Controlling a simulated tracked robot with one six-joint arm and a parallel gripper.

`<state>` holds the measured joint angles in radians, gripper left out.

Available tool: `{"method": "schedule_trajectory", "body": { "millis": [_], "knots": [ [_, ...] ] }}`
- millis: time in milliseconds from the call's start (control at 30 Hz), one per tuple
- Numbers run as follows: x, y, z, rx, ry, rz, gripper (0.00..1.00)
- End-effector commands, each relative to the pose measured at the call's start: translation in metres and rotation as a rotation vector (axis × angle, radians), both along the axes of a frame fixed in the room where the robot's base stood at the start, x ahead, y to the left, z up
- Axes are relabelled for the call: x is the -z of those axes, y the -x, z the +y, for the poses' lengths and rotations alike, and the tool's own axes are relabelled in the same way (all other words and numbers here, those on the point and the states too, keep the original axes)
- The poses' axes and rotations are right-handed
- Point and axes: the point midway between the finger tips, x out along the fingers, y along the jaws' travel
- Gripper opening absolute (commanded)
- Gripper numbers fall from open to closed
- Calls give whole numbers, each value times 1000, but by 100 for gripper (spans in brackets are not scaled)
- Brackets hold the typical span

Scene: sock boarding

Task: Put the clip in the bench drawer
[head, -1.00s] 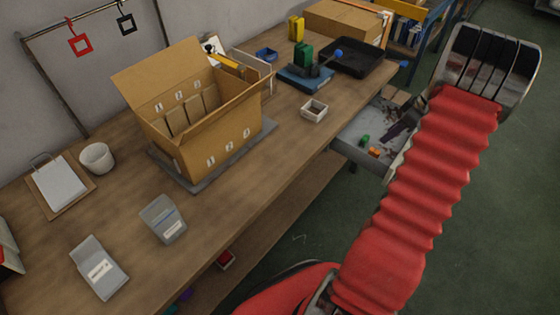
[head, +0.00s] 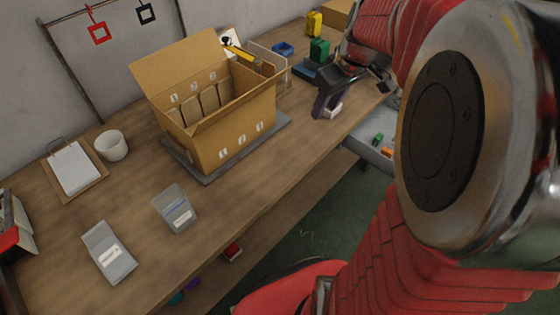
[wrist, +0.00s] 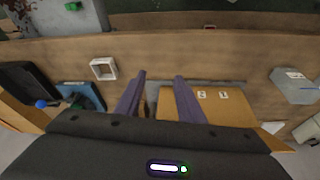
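I cannot make out the clip for certain in either view. The bench drawer (head: 362,149) is pulled out below the bench's front edge, partly hidden by my arm. A green piece (head: 377,138) and an orange piece (head: 387,152) lie in it. The drawer also shows at the top left of the wrist view (wrist: 40,20). My gripper (head: 322,104) is over the bench, beside a small white square tray (head: 334,111) that it partly hides. In the wrist view, its purple fingers (wrist: 158,84) are apart with nothing between them, and the tray (wrist: 103,68) lies left of them.
An open cardboard box (head: 235,130) stands on a grey mat (head: 208,177) mid-bench. A blue scale-like device (wrist: 85,97) and a black tray (wrist: 30,82) are beyond my gripper.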

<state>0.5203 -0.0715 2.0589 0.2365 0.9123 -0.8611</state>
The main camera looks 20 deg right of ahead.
Motion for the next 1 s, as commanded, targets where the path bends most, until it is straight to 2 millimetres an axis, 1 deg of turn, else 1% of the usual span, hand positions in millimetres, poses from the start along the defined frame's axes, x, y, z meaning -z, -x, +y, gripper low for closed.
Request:
{"method": "schedule_trajectory", "body": {
  "millis": [33, 200, 367, 500, 700, 800, 900, 1000],
  "knots": [
    [-7, 5, 17, 3, 5, -8, 35],
    [-22, 26, 62, 40, 10, -28, 35],
    [-31, 49, 99, 76, 9, -53, 35],
    [-36, 71, 127, 107, 3, -80, 35],
    [-37, 105, 161, 152, -13, -124, 35],
    [-35, 121, 173, 173, -26, -146, 35],
    [-32, 133, 182, 193, -38, -162, 35],
    [-31, 140, 186, 204, -46, -173, 35]
  ]
}}
